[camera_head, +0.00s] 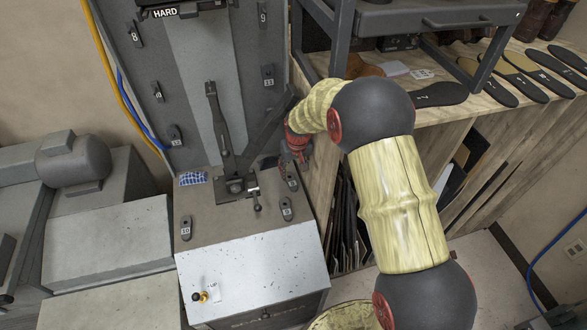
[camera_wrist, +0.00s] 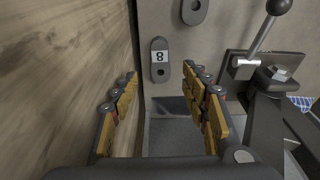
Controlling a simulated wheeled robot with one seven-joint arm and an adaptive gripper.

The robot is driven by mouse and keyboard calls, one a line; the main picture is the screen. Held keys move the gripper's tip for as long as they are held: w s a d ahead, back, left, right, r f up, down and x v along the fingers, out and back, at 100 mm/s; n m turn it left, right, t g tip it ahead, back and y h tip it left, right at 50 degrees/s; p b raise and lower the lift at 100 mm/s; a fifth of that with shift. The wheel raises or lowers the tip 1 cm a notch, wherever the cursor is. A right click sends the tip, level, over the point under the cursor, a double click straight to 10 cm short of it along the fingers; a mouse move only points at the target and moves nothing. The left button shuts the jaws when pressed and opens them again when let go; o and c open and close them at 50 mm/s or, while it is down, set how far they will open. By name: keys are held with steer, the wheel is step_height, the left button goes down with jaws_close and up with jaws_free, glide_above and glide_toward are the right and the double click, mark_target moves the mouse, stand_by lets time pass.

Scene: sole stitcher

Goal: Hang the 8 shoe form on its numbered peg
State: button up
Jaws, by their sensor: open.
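The 8 shoe form (camera_wrist: 159,71) is a small dark rounded piece with a white 8 label, upside down in the wrist view, and a hole below it. It sits on the grey machine top; in the head view it is the dark piece (camera_head: 292,182) just below my gripper (camera_head: 297,150). In the wrist view my gripper (camera_wrist: 163,100) is open, with its yellow-padded fingers on either side of the form and nothing between them.
Two similar forms, one (camera_head: 286,208) near the front and one labelled 10 (camera_head: 186,228), are on the machine top. A ball-ended lever (camera_head: 257,197) and a thick dark arm (camera_head: 265,130) stand close by. The wooden shelf (camera_head: 322,165) borders on the right. A blue checked cloth (camera_head: 192,178) lies left.

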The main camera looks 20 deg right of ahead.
mark_target(292, 182)
steer(key=shift+b+x, duration=2.25)
steer(key=shift+x, duration=2.05)
steer(key=shift+s, duration=0.1)
steer(key=c, duration=0.3)
jaws_close()
steer(key=shift+r, duration=0.2)
steer(key=shift+w+p+v, duration=0.2)
steer(key=shift+p+v, duration=0.5)
steer(key=shift+v, duration=0.25)
steer(key=shift+w+p+v, duration=0.2)
steer(key=shift+p+v, duration=0.45)
steer(key=shift+v, duration=0.3)
